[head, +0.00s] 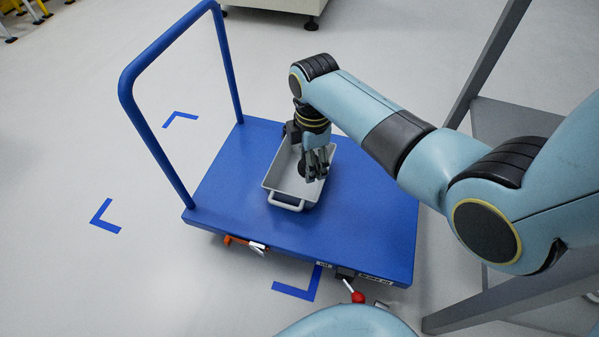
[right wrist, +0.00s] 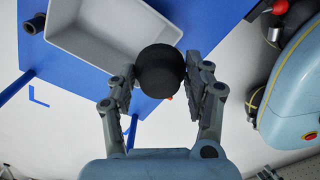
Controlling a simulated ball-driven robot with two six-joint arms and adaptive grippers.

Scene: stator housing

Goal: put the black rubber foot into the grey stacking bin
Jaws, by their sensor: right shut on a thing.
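The black rubber foot (right wrist: 160,71) is a round dark piece between the two fingers of my right gripper (right wrist: 160,80) in the right wrist view. The gripper is shut on it. The grey stacking bin (head: 286,197) stands on the blue cart in the head view, with a handle at its near end. In the head view my right gripper (head: 317,173) points down over the bin, and the foot shows dark beside the fingers. The bin (right wrist: 85,45) fills the upper left of the right wrist view, behind the foot.
The blue platform cart (head: 365,215) has bare deck around the bin and a tall blue push handle (head: 125,95) at its left. A grey metal frame (head: 505,117) stands at the right. Blue corner marks (head: 105,216) lie on the pale floor.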

